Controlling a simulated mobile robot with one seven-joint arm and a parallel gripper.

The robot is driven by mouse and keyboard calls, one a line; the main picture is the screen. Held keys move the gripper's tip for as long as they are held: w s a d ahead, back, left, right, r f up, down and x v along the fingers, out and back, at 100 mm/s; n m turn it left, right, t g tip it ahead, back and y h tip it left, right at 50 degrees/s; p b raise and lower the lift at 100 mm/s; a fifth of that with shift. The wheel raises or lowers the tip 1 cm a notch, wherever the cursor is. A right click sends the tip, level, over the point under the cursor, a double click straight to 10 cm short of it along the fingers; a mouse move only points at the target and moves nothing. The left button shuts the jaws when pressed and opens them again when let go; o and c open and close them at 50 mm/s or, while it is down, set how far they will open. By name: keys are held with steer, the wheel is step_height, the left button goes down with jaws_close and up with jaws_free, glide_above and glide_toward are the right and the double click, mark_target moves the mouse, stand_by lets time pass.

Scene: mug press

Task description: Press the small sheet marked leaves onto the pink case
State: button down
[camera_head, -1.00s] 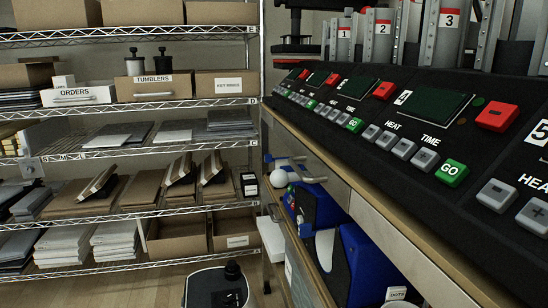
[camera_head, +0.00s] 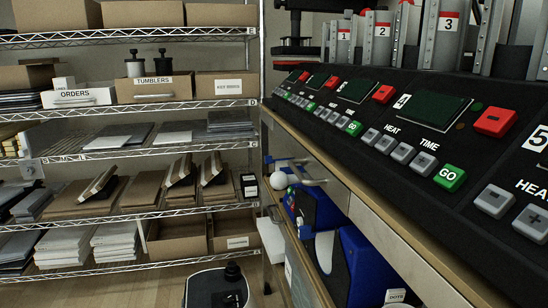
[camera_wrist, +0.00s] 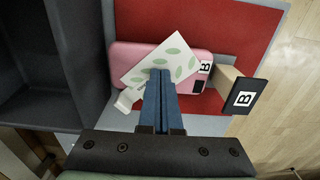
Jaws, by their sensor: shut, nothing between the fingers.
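In the wrist view the pink case (camera_wrist: 125,58) lies on a red pad (camera_wrist: 228,32). The small white sheet (camera_wrist: 143,72) with green leaves lies askew over the middle of the case. A curled white flap or strip (camera_wrist: 127,100) sticks out at its lower left. My gripper (camera_wrist: 161,76) has its blue fingers shut, with the tips over the sheet. I cannot tell whether the tips touch the sheet. The fingers hide part of the sheet and case. The gripper, case and sheet are not identifiable in the head view.
In the head view a control panel (camera_head: 395,120) runs along the right, above blue devices (camera_head: 368,265). A wire shelf (camera_head: 150,106) with boxes stands at left.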

steer(key=shift+d, duration=0.1)
stand_by(0.3)
step_height(320, 180, up, 6)
steer(key=p, duration=0.6)
steer(key=shift+p, duration=0.35)
